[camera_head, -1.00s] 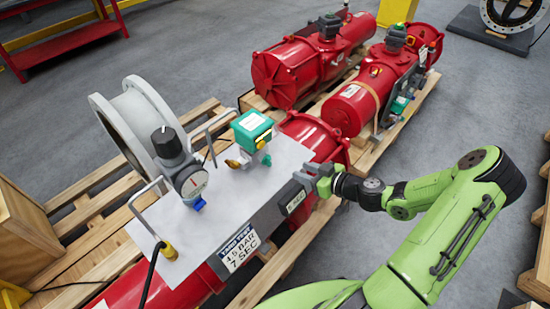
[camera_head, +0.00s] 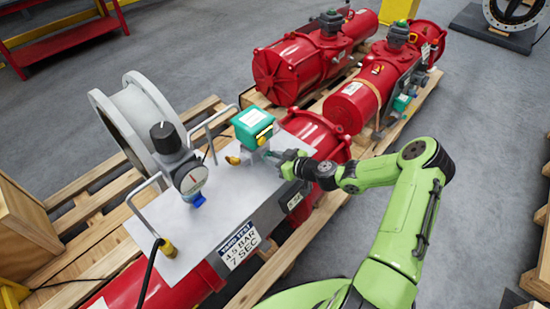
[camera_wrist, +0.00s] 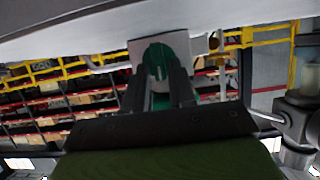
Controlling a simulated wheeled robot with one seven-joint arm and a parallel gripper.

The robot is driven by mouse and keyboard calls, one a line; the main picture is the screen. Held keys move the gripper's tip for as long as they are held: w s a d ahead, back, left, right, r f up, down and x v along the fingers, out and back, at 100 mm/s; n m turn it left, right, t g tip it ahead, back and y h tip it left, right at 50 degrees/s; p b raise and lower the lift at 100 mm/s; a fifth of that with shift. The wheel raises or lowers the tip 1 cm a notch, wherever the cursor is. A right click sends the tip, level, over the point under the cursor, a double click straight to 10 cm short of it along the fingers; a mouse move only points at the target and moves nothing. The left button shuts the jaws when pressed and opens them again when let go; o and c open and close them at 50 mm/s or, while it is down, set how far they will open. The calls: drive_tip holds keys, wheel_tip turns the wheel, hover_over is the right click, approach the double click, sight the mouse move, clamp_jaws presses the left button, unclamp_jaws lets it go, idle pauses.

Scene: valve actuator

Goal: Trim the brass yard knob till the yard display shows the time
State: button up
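A teal box (camera_head: 253,124) stands on the white plate. A brass-coloured piece (camera_head: 233,160) shows at its lower left and a yellow piece (camera_head: 263,138) on its front; I cannot tell which is the yard knob. The small display (camera_head: 295,201) sits on the dark front panel, its digits too small to read surely. A label (camera_head: 239,245) reads yard test, 4.5 bar, 7 sec. My gripper (camera_head: 275,155) is low, just right of the teal box. In the wrist view, its fingers (camera_wrist: 158,85) stand apart with teal (camera_wrist: 158,62) showing between; contact is unclear.
A grey regulator with a dial gauge (camera_head: 190,178) stands left of the teal box, between grey bar handles (camera_head: 212,128). A grey flanged ring (camera_head: 140,118) is behind. Red cylinders (camera_head: 380,90) lie on a pallet at back right. Bare floor (camera_head: 420,120) is on the right.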

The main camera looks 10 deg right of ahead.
clamp_jaws()
drive_tip(key=m+y+b, duration=0.1)
drive_tip(key=m+b, duration=0.1)
drive_tip(key=m+g+y+b, duration=0.1)
drive_tip(key=shift+w+d+f+m+y, duration=0.25)
drive_tip(key=shift+w+d+m+y, duration=0.05)
drive_tip(key=shift+d+m, duration=0.1)
drive_tip(key=shift+w+d+f+m+g+y+b, duration=0.1)
drive_tip(key=shift+d+m+g+y+b, duration=0.1)
drive_tip(key=shift+m+y+b, duration=0.45)
drive_tip(key=shift+w+d+f+m+g+y+b, duration=0.1)
drive_tip(key=shift+m+g+y+b, duration=0.2)
drive_tip(key=shift+m, duration=0.65)
drive_tip(key=shift+r, duration=0.1)
drive_tip(key=shift+o, duration=1.7)
unclamp_jaws()
